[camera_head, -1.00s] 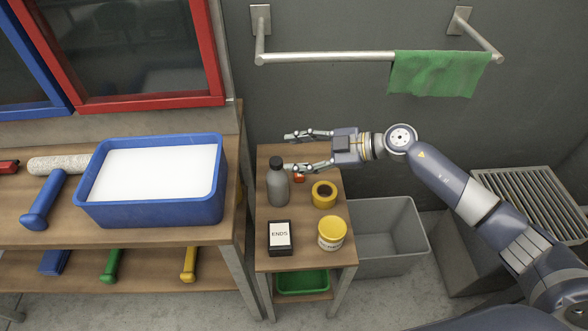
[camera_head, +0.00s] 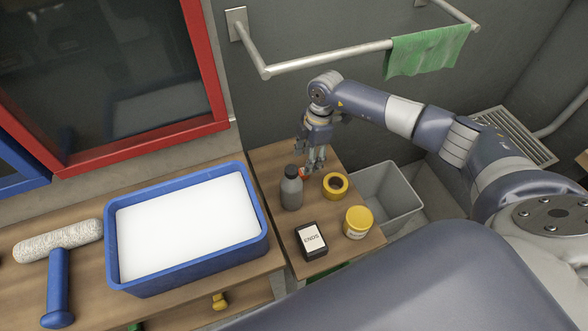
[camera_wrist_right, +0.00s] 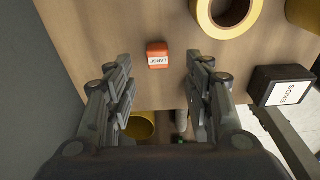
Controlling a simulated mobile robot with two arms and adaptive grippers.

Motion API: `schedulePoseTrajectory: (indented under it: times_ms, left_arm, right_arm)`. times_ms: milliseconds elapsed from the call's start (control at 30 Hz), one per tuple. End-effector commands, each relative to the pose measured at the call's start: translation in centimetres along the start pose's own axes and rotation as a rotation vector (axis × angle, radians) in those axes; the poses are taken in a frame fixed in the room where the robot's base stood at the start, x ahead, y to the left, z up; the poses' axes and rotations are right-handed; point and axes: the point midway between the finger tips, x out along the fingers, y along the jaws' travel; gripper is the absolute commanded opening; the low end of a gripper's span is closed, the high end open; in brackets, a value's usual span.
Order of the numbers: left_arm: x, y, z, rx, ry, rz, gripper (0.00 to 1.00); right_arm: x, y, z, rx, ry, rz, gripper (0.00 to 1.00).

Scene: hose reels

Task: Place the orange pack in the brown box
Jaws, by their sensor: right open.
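The small orange pack (camera_wrist_right: 158,54) lies on the small wooden table, its white label readable in the right wrist view. In the head view only a bit of the orange pack (camera_head: 302,172) shows, between the grey bottle and the fingers. My right gripper (camera_head: 314,167) points down over the table, close to the pack. In the wrist view my right gripper (camera_wrist_right: 160,65) is open and empty, with the pack centred between and just past its fingertips. No clearly brown box shows; a dark box (camera_head: 311,240) labelled ENDS stands at the table's front. My left gripper is out of view.
A grey bottle (camera_head: 291,188) stands just left of the pack. A yellow tape roll (camera_head: 335,186) lies to its right, and a yellow-lidded jar (camera_head: 357,222) stands nearer. A grey bin (camera_head: 393,192) stands right of the table, and a blue tub (camera_head: 256,244) on the left bench.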

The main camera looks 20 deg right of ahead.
Motion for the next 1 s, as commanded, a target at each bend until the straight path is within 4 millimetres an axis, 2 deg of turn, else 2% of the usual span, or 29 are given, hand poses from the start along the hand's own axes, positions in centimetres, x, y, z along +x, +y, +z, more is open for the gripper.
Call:
schedulePoseTrajectory:
  times_ms: [400, 700, 733, 900, 1000]
  left_arm:
    - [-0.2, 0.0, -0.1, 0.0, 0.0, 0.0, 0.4]
    - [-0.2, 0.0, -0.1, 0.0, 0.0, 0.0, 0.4]
    - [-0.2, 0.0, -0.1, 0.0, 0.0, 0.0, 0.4]
    - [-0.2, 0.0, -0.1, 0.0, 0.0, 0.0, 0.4]
    - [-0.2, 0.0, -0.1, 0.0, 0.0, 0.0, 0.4]
  right_arm:
    - [5.5, 0.4, -0.2, -0.001, 0.004, -0.001, 0.48]
    - [6.2, 0.4, -0.2, -0.003, 0.005, 0.001, 0.48]
    - [6.2, 0.4, -0.2, -0.003, 0.005, 0.001, 0.46]
    - [6.1, 0.4, -0.2, -0.003, 0.005, 0.001, 0.08]
    - [6.1, 0.4, -0.2, -0.003, 0.005, 0.001, 0.08]
